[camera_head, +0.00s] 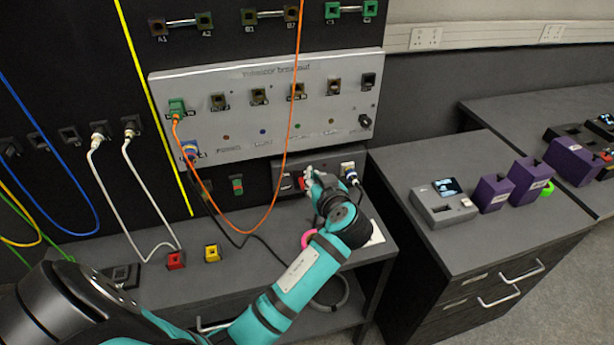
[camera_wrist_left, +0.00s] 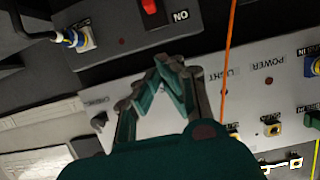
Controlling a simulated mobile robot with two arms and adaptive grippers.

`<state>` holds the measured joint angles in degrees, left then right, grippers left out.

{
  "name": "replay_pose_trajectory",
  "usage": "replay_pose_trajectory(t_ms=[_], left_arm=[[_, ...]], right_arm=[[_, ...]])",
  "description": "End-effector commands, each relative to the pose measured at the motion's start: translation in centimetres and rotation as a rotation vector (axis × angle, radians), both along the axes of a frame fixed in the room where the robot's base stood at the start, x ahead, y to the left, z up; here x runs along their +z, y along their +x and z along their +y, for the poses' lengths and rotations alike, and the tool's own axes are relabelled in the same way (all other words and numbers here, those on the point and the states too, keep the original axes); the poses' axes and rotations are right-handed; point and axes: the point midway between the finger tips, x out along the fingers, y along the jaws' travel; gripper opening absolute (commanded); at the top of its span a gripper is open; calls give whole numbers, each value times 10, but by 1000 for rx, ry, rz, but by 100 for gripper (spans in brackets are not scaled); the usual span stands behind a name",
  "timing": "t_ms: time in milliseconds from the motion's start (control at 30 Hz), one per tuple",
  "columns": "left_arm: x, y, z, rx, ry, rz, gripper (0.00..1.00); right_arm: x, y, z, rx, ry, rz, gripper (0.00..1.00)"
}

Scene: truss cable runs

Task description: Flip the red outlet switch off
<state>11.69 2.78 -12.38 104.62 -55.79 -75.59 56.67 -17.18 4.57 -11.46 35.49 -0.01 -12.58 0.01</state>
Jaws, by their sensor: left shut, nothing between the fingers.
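The red outlet switch (camera_wrist_left: 150,6) is at the top edge of the left wrist view, partly cut off, on a dark outlet strip with an upside-down "ON" label beside it. In the head view the switch (camera_head: 301,184) is a small red patch, partly hidden by my left gripper (camera_head: 308,177). In the left wrist view my left gripper (camera_wrist_left: 166,68) is shut and empty, its teal fingertips together. They lie below the switch in that picture, with a visible gap. Whether the switch is on or off is not clear. My right gripper is not in view.
A grey breakout panel (camera_head: 320,72) with sockets is above the outlet strip. An orange cable (camera_head: 290,130) hangs in front of it, left of my gripper. A white plug (camera_head: 348,168) is in the strip, just right. Red (camera_head: 176,260) and yellow (camera_head: 212,253) blocks sit on the bench.

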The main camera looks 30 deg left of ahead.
Motion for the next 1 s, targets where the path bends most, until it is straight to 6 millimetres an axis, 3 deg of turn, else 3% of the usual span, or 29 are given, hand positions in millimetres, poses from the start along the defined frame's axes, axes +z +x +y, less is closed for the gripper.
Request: replay_pose_trajectory(t_ms=[367,600,1000], left_arm=[[-21,49,60,2,5,2,0],[-55,47,55,-1,1,3,0],[-64,46,55,0,0,0,0]], right_arm=[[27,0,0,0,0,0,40],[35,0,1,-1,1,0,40],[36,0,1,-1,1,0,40]])
